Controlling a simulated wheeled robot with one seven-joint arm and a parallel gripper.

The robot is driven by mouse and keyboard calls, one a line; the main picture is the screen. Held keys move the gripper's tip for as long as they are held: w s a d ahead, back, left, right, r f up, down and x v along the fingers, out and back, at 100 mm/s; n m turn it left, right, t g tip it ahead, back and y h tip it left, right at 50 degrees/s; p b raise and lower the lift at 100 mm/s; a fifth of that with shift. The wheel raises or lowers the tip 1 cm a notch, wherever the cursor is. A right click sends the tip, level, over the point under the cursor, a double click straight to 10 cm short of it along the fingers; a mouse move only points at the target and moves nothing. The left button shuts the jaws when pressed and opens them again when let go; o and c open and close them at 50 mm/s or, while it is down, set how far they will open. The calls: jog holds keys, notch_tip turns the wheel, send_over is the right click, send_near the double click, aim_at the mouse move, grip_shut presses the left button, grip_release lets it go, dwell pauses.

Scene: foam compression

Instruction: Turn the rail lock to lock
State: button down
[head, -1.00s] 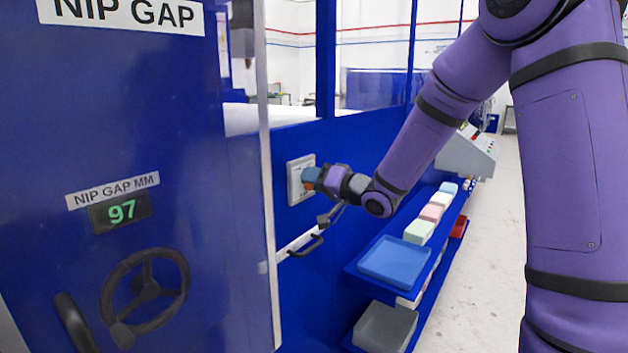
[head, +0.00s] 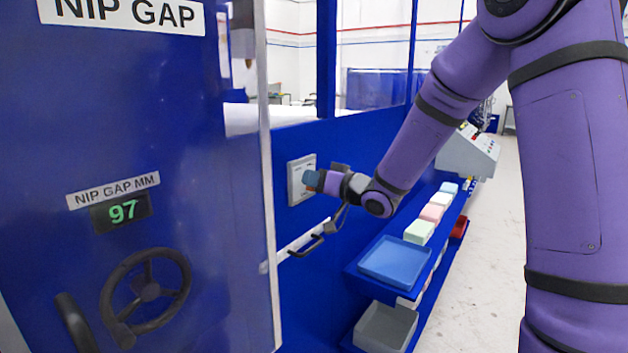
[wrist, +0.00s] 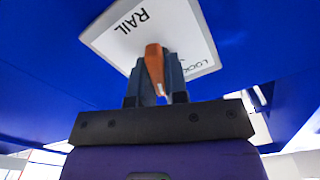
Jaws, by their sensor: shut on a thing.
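The rail lock's white plate (head: 295,170) is on the blue machine wall in the head view, left of my gripper (head: 313,181). In the wrist view the plate (wrist: 120,35) shows the words RAIL and LOCK, slanted in the picture. The lock's orange handle (wrist: 154,64) stands out from the plate between my fingers. My gripper (wrist: 155,78) is shut on this handle. In the head view the gripper hides most of the handle, and in the wrist view the fingers hide part of the plate's lettering.
A dark door handle (head: 306,246) is below the plate. A blue tray (head: 395,262) and several foam blocks (head: 419,232) lie on the shelf at right. A grey bin (head: 386,328) is lower. The nip gap panel with a handwheel (head: 147,291) stands at left.

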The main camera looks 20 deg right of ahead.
jog(key=n, duration=0.7)
jog(key=shift+s+a, duration=0.15)
jog(key=n, duration=0.6)
jog(key=shift+s+a+f, duration=0.1)
jog(key=shift+n, duration=0.4)
jog(key=c, duration=1.1)
grip_release()
jog(key=shift+c, duration=0.2)
jog(key=v, duration=1.1)
